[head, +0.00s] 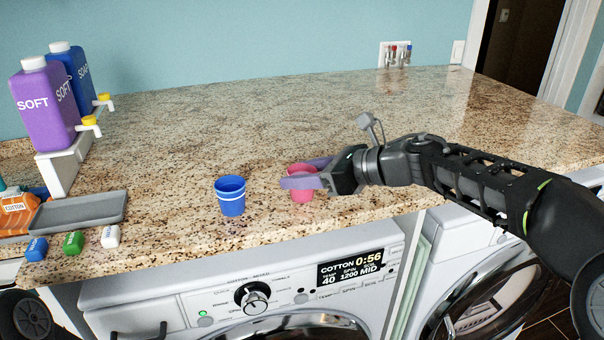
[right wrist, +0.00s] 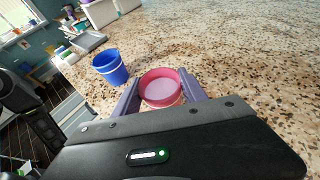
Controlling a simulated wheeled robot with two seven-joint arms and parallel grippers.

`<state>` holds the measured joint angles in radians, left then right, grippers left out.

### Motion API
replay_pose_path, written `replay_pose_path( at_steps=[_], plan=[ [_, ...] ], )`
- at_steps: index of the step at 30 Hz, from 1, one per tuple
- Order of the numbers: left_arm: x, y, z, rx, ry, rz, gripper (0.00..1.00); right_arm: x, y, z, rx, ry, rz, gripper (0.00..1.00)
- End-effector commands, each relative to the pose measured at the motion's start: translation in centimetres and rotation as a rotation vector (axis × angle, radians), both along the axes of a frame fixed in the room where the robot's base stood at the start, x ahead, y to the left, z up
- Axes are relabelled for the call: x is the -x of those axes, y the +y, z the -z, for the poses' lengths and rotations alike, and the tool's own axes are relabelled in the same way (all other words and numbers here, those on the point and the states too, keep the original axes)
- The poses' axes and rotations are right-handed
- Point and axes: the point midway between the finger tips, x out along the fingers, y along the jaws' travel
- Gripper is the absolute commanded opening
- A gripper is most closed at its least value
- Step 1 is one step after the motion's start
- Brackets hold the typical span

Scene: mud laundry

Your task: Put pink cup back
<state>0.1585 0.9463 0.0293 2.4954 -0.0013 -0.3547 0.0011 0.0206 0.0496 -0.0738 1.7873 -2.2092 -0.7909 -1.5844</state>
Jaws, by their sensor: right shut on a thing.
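The pink cup (head: 301,194) is upright at the front part of the granite counter, to the right of the blue cup (head: 230,196). My right gripper (head: 304,175) reaches in from the right and is shut on the pink cup, with a purple finger on either side of it. In the right wrist view the pink cup (right wrist: 161,87) shows its open top between the fingers, with pinkish liquid or a pink inside. The blue cup (right wrist: 110,67) stands apart from it there. I cannot tell whether the pink cup's base touches the counter. My left gripper is not in view.
Purple (head: 46,106) and blue (head: 73,75) bottles with taps stand on a white stand at the left. A grey tray (head: 78,211) and several small coloured blocks lie near the front left edge. Washing machines stand below. The counter (head: 250,110) behind the cups is clear.

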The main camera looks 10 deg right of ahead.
Motion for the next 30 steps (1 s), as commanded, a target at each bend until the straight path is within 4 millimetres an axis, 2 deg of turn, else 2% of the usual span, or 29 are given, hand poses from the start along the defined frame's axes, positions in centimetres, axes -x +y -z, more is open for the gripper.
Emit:
replay_pose_path(
  at_steps=[1, 2, 9, 21, 26, 30],
  plan=[
    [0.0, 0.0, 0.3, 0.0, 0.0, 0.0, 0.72, 0.0, 0.0, 0.4, 0.0, 0.0, 0.0, 0.11],
    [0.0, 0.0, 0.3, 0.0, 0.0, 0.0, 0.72, 0.0, 0.0, 0.3, 0.0, 0.0, 0.0, 0.5],
    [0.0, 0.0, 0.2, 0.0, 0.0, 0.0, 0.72, 0.0, 0.0, 0.2, 0.0, 0.0, 0.0, 0.7],
    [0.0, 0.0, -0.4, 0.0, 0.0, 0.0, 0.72, 0.0, 0.0, -0.4, 0.0, 0.0, 0.0, 0.72],
    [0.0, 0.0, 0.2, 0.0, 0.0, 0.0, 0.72, 1.2, -1.5, -0.9, 0.0, -0.002, 0.004, 0.72],
    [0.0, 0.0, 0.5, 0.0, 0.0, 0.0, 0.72, 2.8, -3.3, -1.9, 0.001, -0.004, 0.003, 0.72]
  ],
)
